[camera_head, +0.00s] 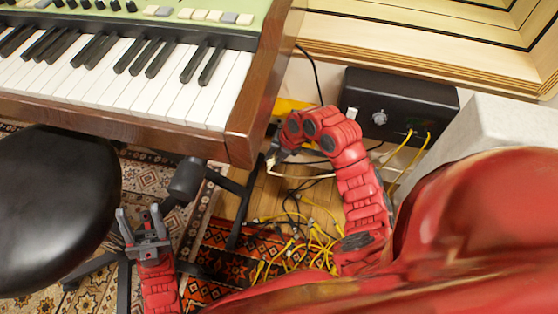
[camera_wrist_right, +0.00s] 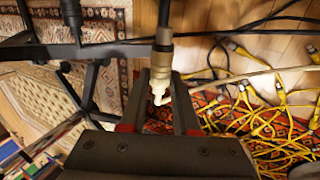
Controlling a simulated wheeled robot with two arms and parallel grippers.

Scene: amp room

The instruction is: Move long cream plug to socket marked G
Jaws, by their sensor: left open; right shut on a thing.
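My right gripper (camera_head: 270,158) is shut on a cream plug in the gap between the keyboard and the black box. In the right wrist view, the plug (camera_wrist_right: 158,88) sits between the two fingers (camera_wrist_right: 165,95), with an angled cream end. A metal collar and black shaft show just above it in that picture; I cannot tell whether they are joined to it. A cream cable (camera_head: 300,177) runs from near the gripper toward the right. My left gripper (camera_head: 140,222) is open and empty above the rug near the stool. No socket marked G is readable.
A black box (camera_head: 385,95) with a knob and yellow cables stands at right. Several yellow cables (camera_head: 310,240) lie tangled on the floor. The wooden keyboard (camera_head: 245,140) and black stool (camera_head: 55,205) bound the left. A yellow surface (camera_head: 288,106) is partly hidden behind my right arm.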

